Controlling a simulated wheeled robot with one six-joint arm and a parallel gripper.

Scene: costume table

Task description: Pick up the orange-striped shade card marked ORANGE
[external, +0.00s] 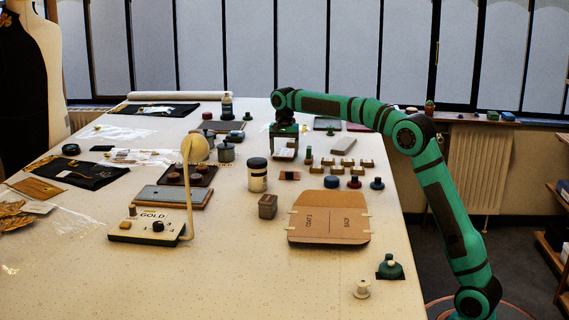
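My arm reaches over the table from the right, and my gripper (285,145) points down above its middle. A small pale flat item (284,155) lies right under the gripper; I cannot tell whether they touch. The gap between the fingers is too small to make out. I cannot read ORANGE on any card. A small flat piece with a reddish-brown part and dark ends (290,176) lies a little nearer the camera than the gripper; whether it is the orange-striped shade card is not clear.
Around it stand a labelled jar (257,178), a small grey-brown box (268,206), several tan blocks (338,170) and a brown pattern board (329,218). A GOLD device (150,226) with an upright lamp stands left. The table's (250,285) front middle is clear.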

